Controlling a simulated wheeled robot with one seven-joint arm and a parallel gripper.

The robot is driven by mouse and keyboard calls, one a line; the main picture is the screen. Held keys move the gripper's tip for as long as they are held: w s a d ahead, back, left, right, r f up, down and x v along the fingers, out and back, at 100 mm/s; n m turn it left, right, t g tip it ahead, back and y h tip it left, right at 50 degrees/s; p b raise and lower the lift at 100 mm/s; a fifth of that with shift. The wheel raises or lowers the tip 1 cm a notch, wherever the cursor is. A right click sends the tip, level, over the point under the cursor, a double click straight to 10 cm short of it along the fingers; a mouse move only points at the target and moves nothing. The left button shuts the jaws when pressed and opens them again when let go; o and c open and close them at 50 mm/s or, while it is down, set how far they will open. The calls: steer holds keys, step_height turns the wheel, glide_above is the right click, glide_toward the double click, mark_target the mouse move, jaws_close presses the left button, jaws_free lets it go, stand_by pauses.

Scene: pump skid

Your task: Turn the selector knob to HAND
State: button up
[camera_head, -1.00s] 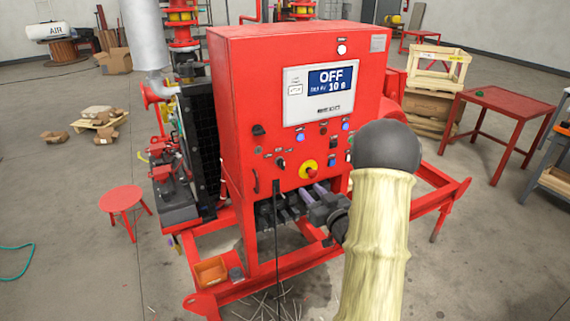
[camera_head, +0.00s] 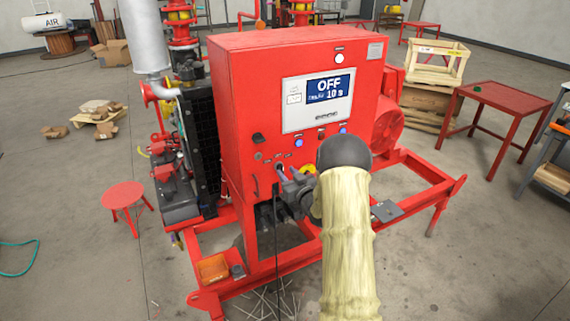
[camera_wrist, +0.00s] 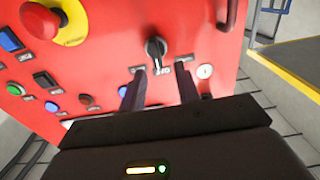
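The selector knob (camera_wrist: 155,48) is black with a white pointer mark and sits on the red panel, with small labels around it. In the wrist view it lies ahead of the gap between my fingers, with no visible contact. My gripper (camera_wrist: 159,80) is open, one finger on either side of that gap, and holds nothing. In the head view my gripper (camera_head: 284,180) is close to the lower left of the red control cabinet (camera_head: 245,110) and hides part of its controls. The display (camera_head: 328,86) reads OFF.
A red emergency stop (camera_wrist: 42,20) on a yellow plate sits left of the knob in the wrist view. Coloured buttons (camera_wrist: 11,39) are farther left, and a key lock (camera_wrist: 205,71) is on the right. A red skid frame (camera_head: 430,180) surrounds the cabinet's base.

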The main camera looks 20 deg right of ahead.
mark_target(283, 167)
steer(key=w+p, duration=0.1)
steer(key=w, duration=0.2)
steer(key=shift+r, duration=0.15)
steer(key=shift+w, duration=0.2)
jaws_close()
